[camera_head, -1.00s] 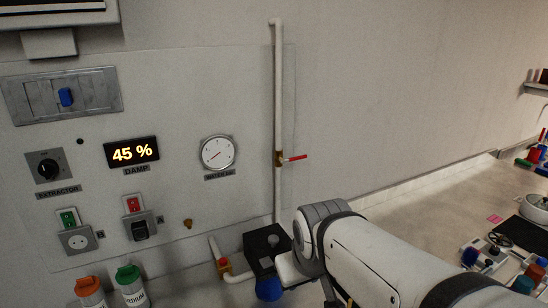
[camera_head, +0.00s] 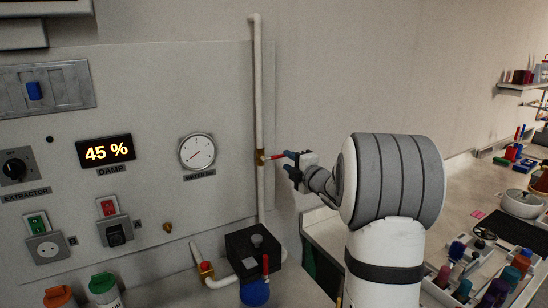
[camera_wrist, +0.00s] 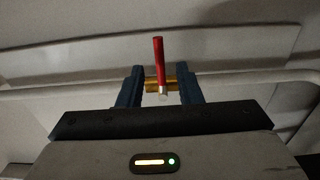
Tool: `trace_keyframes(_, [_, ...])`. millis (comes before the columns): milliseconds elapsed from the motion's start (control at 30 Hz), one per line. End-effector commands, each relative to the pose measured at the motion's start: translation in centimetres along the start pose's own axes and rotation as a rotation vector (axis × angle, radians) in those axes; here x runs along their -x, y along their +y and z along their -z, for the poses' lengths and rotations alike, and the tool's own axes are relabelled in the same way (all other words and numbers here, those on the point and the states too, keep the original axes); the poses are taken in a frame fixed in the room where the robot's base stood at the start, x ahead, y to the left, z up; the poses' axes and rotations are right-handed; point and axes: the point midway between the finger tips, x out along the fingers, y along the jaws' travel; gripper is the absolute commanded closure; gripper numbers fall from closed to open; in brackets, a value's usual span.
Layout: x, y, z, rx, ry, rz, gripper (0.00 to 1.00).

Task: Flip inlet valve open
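A valve with a brass body (camera_head: 260,157) sits on the vertical white pipe (camera_head: 258,90), and its red lever (camera_head: 277,155) points right, roughly level and across the pipe. My gripper (camera_head: 288,165) is at the lever's right end in the head view. In the wrist view, the red lever (camera_wrist: 158,55) stands between the two dark fingers of my gripper (camera_wrist: 160,78), with a gap on both sides. The brass body (camera_wrist: 172,84) shows behind it. The fingers are open around the lever; I cannot see contact.
A round gauge (camera_head: 197,152) and a display (camera_head: 105,151) reading 45 % are on the panel left of the pipe. Below stand a black box (camera_head: 252,250) and a smaller red-topped valve (camera_head: 206,268). A cluttered bench is at right.

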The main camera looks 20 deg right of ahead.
Motion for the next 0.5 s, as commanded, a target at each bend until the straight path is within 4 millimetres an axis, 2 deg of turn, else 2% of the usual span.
trace_keyframes(300, [-5.0,0.2,0.2,-0.003,0.002,0.002,0.68])
trace_keyframes(500, [-6.9,0.1,0.2,-0.003,0.002,0.001,0.68])
